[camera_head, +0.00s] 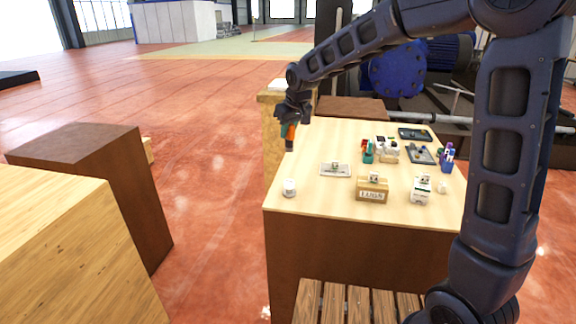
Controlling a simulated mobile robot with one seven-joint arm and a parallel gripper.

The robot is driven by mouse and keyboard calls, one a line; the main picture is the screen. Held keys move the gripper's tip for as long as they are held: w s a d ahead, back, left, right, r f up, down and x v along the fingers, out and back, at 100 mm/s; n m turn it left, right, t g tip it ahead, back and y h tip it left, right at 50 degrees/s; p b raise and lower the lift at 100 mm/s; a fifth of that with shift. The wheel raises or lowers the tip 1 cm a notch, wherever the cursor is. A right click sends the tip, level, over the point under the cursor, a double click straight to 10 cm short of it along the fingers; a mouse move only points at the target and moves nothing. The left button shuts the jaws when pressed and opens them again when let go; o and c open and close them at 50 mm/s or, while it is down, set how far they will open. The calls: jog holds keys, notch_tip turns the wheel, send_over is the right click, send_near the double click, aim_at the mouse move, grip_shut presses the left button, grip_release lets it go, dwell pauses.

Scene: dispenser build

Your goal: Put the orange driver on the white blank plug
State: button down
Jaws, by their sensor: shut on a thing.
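My gripper (291,121) is shut on the orange driver (291,132), over the left edge of the light wooden table (315,228). The driver points down, with a dark lower end; the jaws hide its upper part. A small white round piece (289,188), which looks like the white blank plug, stands near the table's front left corner. The driver is apart from it, above and farther back in the picture. Another small white piece (441,187) stands at the right; I cannot tell for certain which is the plug.
A white tray (336,170) lies mid-table. A cardboard box (372,189) and a white carton (421,189) stand along the front. Red and green items (368,152), a dark tray (415,134) and a blue cup of pens (447,160) are farther back. The table's left side is mostly clear.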

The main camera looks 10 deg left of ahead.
aim_at(292, 150)
notch_tip(292, 150, down, 12)
jog(key=shift+f, duration=0.15)
dwell(0.4)
jog(key=c, duration=1.3)
grip_release()
jog(key=shift+f, duration=0.15)
jog(key=shift+c, duration=0.2)
jog(key=v, duration=1.2)
jog(key=shift+w+a+r, duration=0.1)
jog(key=shift+r, duration=0.1)
